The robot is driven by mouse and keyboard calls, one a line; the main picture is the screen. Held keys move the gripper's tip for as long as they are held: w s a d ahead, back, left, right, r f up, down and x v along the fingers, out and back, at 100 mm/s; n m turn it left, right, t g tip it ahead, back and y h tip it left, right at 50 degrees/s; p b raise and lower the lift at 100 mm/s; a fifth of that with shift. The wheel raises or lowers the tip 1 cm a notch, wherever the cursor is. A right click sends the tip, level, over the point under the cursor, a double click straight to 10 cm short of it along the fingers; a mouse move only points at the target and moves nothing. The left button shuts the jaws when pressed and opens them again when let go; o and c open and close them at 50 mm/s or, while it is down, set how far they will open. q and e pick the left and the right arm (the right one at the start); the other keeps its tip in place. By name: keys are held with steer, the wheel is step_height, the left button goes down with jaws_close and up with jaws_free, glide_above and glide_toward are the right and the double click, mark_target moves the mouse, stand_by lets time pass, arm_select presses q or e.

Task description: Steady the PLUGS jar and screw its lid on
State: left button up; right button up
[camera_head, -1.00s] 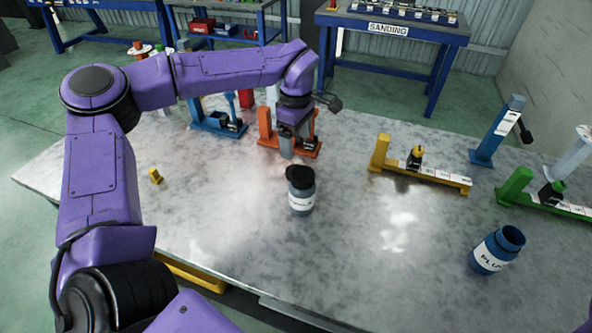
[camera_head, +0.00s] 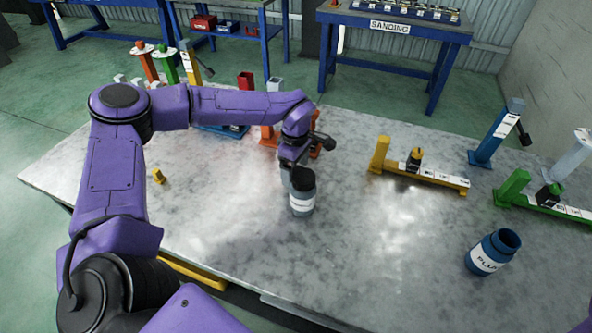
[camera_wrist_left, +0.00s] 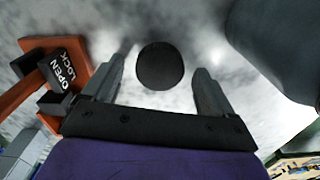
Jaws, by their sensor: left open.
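The PLUGS jar (camera_head: 492,252) is blue with a white label and stands upright, open-topped, at the right front of the table. In the left wrist view, the open fingers (camera_wrist_left: 157,85) stand either side of a black round disc (camera_wrist_left: 160,66) that looks like a lid. I cannot tell whether they touch it. A large grey-blue rounded body (camera_wrist_left: 280,45), likely the dark jar, is close at upper right. My right gripper is out of view.
An orange stand (camera_wrist_left: 40,85) marked OPEN and LOCK is close beside the left gripper. A yellow stand (camera_head: 420,175), a green stand (camera_head: 545,200) and a blue stand (camera_head: 497,135) stand at the right. A small yellow piece (camera_head: 158,176) lies at the left. The table's front middle is clear.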

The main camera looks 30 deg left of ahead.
arm_select(q)
steer(key=shift+f, duration=0.2)
steer(key=c, duration=1.1)
steer(key=shift+r, duration=0.15)
step_height(320, 180, up, 10)
steer(key=b, duration=0.1)
